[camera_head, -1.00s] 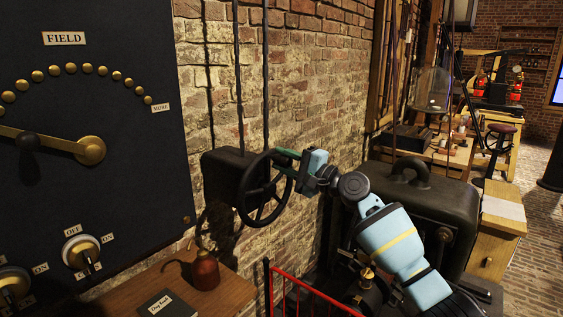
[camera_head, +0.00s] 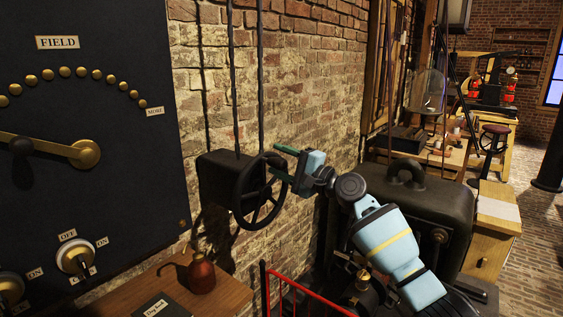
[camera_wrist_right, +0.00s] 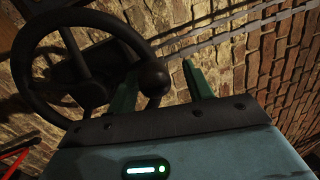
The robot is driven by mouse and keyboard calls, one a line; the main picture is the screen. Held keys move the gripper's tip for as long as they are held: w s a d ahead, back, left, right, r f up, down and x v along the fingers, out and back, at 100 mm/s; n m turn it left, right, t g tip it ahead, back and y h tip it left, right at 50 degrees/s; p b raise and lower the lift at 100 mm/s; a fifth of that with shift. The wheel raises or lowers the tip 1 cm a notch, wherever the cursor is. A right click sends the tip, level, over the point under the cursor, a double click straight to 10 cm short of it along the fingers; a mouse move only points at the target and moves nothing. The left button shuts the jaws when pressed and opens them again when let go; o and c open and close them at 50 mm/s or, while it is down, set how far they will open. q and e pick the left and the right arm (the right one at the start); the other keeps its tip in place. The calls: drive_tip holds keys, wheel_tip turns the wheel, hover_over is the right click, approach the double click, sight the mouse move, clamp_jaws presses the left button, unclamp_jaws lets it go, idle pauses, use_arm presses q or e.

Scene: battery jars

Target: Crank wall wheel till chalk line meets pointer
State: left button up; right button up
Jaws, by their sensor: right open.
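The black spoked wall wheel (camera_head: 238,200) is mounted on a dark box (camera_head: 217,178) on the brick wall. It also fills the left of the right wrist view (camera_wrist_right: 22,75). Its round dark handle knob (camera_wrist_right: 153,78) sits at the rim. My right gripper (camera_head: 281,162) is open at the wheel's upper right. In the wrist view its green fingers (camera_wrist_right: 161,88) stand apart, with the knob between them, closer to the left finger. Contact cannot be told. I cannot make out a chalk line or a pointer. My left gripper is not in view.
A dark FIELD panel (camera_head: 120,115) with a brass lever stands at the left. Below are a wooden table (camera_head: 228,292) and a red-brown oil can (camera_head: 201,274). A red rail (camera_head: 310,292) stands in front. A large dark machine (camera_head: 425,195) is to the right.

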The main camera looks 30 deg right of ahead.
drive_tip(key=shift+f, duration=0.1)
drive_tip(key=v, duration=0.7)
drive_tip(key=shift+s+d+b, duration=0.25)
drive_tip(key=shift+s+b, duration=0.1)
drive_tip(key=shift+b, duration=0.05)
